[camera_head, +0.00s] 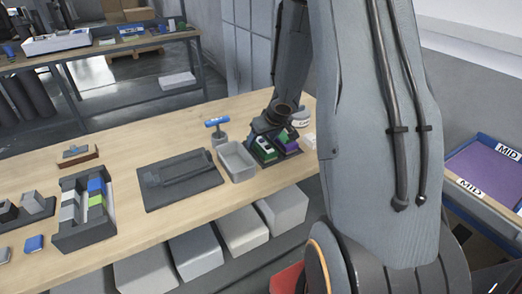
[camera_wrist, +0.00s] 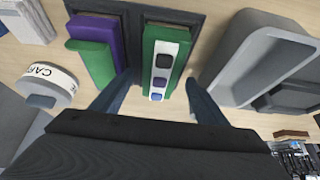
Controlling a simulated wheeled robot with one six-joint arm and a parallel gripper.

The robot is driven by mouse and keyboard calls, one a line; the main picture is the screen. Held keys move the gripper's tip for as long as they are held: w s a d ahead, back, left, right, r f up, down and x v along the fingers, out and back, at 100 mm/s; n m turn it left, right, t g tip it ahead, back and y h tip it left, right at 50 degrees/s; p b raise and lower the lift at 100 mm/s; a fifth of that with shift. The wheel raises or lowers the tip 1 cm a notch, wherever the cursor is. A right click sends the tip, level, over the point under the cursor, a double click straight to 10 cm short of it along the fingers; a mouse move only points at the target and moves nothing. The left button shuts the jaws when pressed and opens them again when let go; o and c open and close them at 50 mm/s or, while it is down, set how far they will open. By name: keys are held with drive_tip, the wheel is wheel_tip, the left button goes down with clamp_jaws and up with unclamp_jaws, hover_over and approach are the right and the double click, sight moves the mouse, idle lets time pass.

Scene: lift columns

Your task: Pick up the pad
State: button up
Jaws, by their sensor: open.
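A green block-shaped pad (camera_wrist: 151,50) stands in a slot of a dark holder (camera_wrist: 213,8) in the wrist view. Its face has a white strip with dark, purple and blue squares. My gripper (camera_wrist: 156,92) is open, one finger on each side of the pad, with gaps on both sides. In the head view the pad (camera_head: 264,148) shows partly below my gripper (camera_head: 270,130). A purple and green piece (camera_wrist: 97,45) sits in the neighbouring slot on the left.
A grey bin (camera_wrist: 268,60) stands close on the right in the wrist view. A round item with a "CAR" label (camera_wrist: 45,85) is on the left. In the head view, a dark mat (camera_head: 160,198) and a tray of coloured blocks (camera_head: 75,240) lie farther left on the wooden bench (camera_head: 130,215).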

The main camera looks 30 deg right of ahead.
drive_tip(key=shift+w+f, duration=0.35)
drive_tip(key=shift+f, duration=0.2)
drive_tip(key=shift+r, duration=0.1)
drive_tip(key=c, duration=1.4)
